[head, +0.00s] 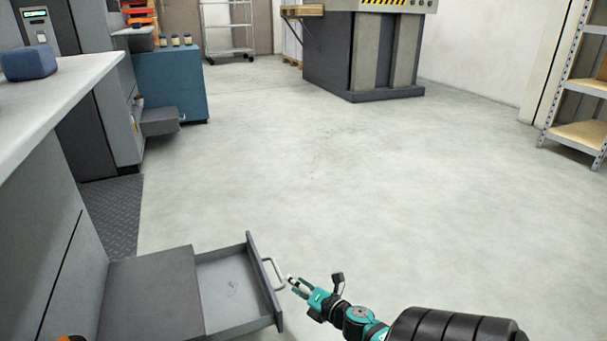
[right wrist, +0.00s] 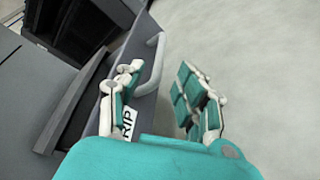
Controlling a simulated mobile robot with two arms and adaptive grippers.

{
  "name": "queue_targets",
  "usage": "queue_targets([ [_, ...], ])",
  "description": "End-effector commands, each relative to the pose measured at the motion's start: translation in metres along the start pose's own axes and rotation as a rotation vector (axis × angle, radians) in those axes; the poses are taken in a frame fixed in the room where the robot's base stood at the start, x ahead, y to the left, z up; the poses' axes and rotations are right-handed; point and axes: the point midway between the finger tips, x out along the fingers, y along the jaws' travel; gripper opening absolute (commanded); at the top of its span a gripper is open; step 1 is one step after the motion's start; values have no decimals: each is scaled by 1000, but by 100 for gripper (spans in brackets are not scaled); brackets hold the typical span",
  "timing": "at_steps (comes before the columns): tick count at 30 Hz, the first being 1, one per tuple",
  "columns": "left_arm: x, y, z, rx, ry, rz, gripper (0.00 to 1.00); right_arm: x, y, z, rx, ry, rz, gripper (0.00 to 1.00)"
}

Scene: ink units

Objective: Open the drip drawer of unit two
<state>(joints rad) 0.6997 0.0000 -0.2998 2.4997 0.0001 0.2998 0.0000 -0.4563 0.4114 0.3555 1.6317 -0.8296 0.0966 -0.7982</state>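A grey drawer (head: 232,290) stands pulled out of a low grey housing (head: 150,295) at the lower left in the head view. Its tray looks empty. Its front panel carries a pale bar handle (head: 273,272), and the handle also shows in the right wrist view (right wrist: 155,70). A white label (right wrist: 128,124) ending in "RIP" is on the drawer front, partly hidden by a finger. My right gripper (head: 294,284) is at the handle, its teal fingers spread apart. The handle lies between them, closer to the left finger; contact is unclear. My left gripper is not in view.
A pale counter (head: 70,88) with a blue block (head: 28,62) runs along the left. Another grey drawer (head: 159,121) sticks out farther back, beside a blue cabinet (head: 172,80). Shelving (head: 580,100) stands at the right. The middle floor is clear.

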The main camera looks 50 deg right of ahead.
Motion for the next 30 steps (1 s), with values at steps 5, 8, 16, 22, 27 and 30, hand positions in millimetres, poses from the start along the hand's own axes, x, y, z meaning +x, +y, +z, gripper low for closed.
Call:
queue_targets([
  [5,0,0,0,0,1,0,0,-25,0,0,1,0,0,36],
  [8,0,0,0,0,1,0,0,-31,0,1,0,-1,0,36],
  [16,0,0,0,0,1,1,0,-32,0,1,0,-1,1,36],
  [22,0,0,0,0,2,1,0,-32,0,1,0,-1,1,36],
  [27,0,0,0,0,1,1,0,-32,0,0,0,-1,1,36],
  [30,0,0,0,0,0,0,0,-32,0,0,0,-1,0,36],
])
